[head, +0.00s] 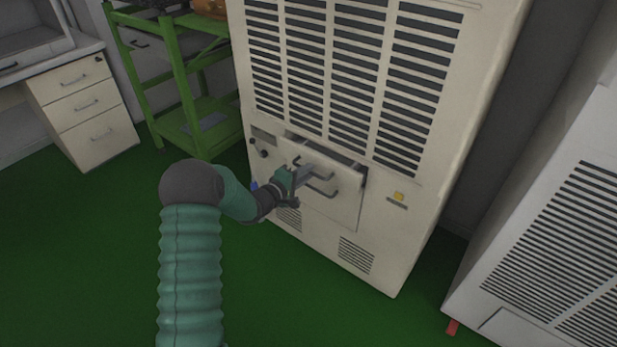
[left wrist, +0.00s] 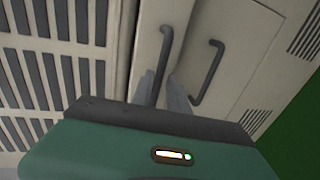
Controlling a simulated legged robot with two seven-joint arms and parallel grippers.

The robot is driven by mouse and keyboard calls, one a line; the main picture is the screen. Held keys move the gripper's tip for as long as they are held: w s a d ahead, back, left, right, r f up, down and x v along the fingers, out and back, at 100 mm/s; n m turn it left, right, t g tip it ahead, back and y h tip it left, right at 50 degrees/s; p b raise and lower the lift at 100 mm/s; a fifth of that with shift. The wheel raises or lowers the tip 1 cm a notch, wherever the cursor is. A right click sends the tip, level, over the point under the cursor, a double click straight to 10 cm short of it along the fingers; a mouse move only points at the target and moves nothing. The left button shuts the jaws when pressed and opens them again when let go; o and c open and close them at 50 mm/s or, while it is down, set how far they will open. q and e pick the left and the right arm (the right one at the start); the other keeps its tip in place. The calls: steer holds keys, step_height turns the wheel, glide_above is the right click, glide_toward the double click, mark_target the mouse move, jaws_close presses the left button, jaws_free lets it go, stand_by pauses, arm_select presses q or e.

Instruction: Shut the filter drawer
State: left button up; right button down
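The filter drawer (head: 340,205) is a cream front panel low on a tall vented cabinet. It stands out a little, with a dark gap along its top edge. It has two dark bar handles; the right one (left wrist: 208,72) is free and the left one (left wrist: 166,55) is nearer my fingers. My left gripper (head: 304,169) is at the drawer front, by the handles. In the left wrist view its two grey fingers (left wrist: 164,88) are apart, on either side of the left handle's lower end. Contact is unclear. My right gripper is out of view.
The tall cabinet (head: 400,205) has slatted vents above and below the drawer. A green shelf rack (head: 180,85) and a white drawer unit (head: 85,110) stand at the left. Another vented white unit (head: 540,200) stands at the right. The green floor (head: 100,250) in front is clear.

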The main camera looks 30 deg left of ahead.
arm_select(q)
steer(key=shift+w+d, duration=0.1)
steer(key=shift+w, duration=0.5)
jaws_close()
steer(key=shift+s+f, duration=0.1)
steer(key=shift+f, duration=0.1)
stand_by(0.8)
